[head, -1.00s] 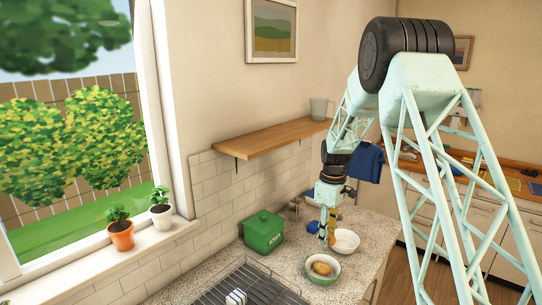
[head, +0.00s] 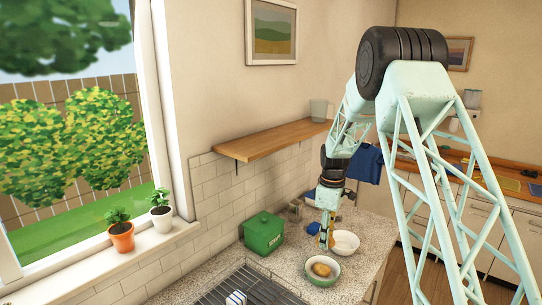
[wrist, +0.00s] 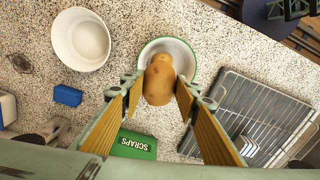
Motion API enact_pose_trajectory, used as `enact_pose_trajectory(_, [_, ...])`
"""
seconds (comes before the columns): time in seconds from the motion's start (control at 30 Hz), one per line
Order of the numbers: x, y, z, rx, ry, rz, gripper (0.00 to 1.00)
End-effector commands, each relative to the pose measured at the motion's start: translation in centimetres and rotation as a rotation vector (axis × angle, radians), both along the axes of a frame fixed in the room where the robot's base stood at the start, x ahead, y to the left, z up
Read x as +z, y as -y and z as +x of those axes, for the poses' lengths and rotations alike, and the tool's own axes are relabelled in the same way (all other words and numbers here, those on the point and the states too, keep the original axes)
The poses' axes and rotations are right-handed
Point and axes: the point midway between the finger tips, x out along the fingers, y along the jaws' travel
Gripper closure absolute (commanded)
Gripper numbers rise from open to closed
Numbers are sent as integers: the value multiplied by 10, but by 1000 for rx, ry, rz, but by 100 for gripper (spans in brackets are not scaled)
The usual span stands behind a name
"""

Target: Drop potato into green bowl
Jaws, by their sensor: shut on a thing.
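The brown potato (wrist: 158,82) is between the two fingers of my gripper (wrist: 158,88) in the wrist view, and the fingers are shut on it. The green bowl (wrist: 188,52), white inside with a green rim, lies behind the potato in that view, partly hidden by it. In the head view, the potato (head: 321,267) appears within the outline of the green bowl (head: 322,281), just below my gripper (head: 326,246). How high the potato is above the bowl's bottom is hard to tell.
A white bowl (head: 346,241) stands close beside the gripper. A green scraps bin (head: 263,236) is to the left. A dish rack (head: 262,289) with a striped item (head: 236,298) is in front. A blue block (wrist: 68,96) lies on the speckled counter. A wooden shelf (head: 275,139) is above.

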Motion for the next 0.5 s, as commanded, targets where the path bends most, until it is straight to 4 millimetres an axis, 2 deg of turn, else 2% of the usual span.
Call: enact_pose_trajectory(0.5, [-39,0,0,0,-1,0,90])
